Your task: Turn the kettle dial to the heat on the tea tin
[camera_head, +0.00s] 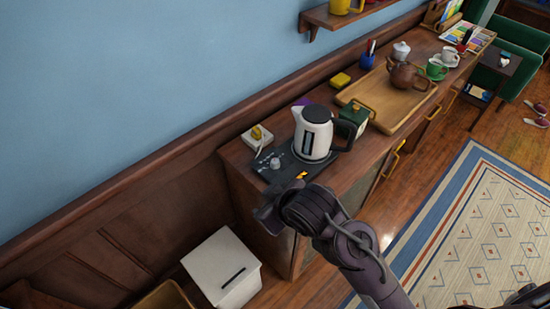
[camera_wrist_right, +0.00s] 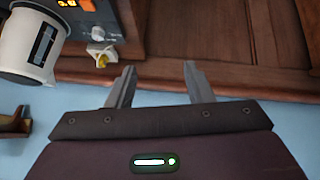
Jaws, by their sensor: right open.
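The white and black kettle (camera_head: 313,132) stands on a dark base (camera_head: 288,163) at the near end of the wooden sideboard. A small grey dial (camera_head: 274,163) sits on the base's left part; it also shows in the right wrist view (camera_wrist_right: 98,33), beside orange digits (camera_wrist_right: 67,3) cut by the frame edge. The green tea tin (camera_head: 354,119) stands just right of the kettle; its print is too small to read. My right gripper (camera_head: 266,215) is near the sideboard's near edge, apart from the dial. Its fingers (camera_wrist_right: 158,84) are open and empty. My left gripper is out of view.
A white block with a yellow part (camera_head: 258,138) lies by the wall behind the dial. A wooden tray (camera_head: 385,98) with a brown teapot (camera_head: 405,75) is farther right. A white bin (camera_head: 222,268) stands on the floor below.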

